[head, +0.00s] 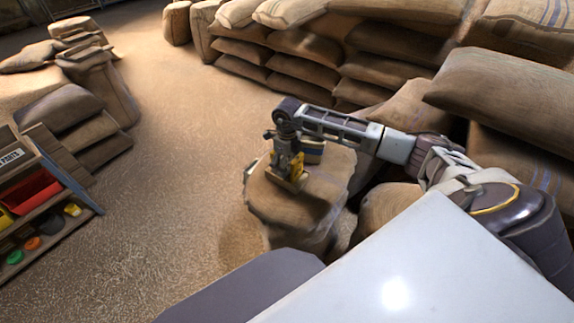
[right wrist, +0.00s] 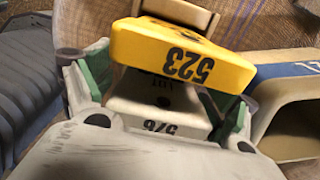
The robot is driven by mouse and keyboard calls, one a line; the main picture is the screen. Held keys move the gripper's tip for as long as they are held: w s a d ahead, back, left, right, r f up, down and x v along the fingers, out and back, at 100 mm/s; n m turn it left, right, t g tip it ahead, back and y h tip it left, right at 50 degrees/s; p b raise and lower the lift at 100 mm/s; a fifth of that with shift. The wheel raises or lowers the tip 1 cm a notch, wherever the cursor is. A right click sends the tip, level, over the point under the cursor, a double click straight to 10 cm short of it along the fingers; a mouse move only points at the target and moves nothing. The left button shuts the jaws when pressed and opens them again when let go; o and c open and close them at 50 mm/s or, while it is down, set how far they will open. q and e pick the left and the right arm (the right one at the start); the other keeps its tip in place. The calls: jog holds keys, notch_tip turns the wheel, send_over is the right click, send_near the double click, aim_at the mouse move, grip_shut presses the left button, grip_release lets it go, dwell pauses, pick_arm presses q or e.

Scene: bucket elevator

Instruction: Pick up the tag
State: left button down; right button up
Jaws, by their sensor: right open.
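A yellow tag (right wrist: 185,58) with the black number 523 shows in the right wrist view, tilted, between and just beyond the fingertips. A white tag (right wrist: 155,105) with black print lies nearer, partly hidden by my gripper. My right gripper (right wrist: 165,95) is open, with green pads on either side of the tags. I cannot tell whether a pad touches the yellow tag. In the head view my right gripper (head: 287,172) points down over the top of a standing sack (head: 300,210), with yellow showing beside it. My left gripper is out of view.
A blue and cream object (right wrist: 287,100) stands close on the right in the wrist view, and a dark ribbed object (right wrist: 25,85) on the left. Stacked sacks (head: 305,45) line the back. A shelf with bins (head: 35,190) stands at the left. The floor between is clear.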

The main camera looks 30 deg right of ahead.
jog(key=c, duration=0.9)
jog(key=shift+r, duration=0.1)
jog(key=shift+r, duration=4.95)
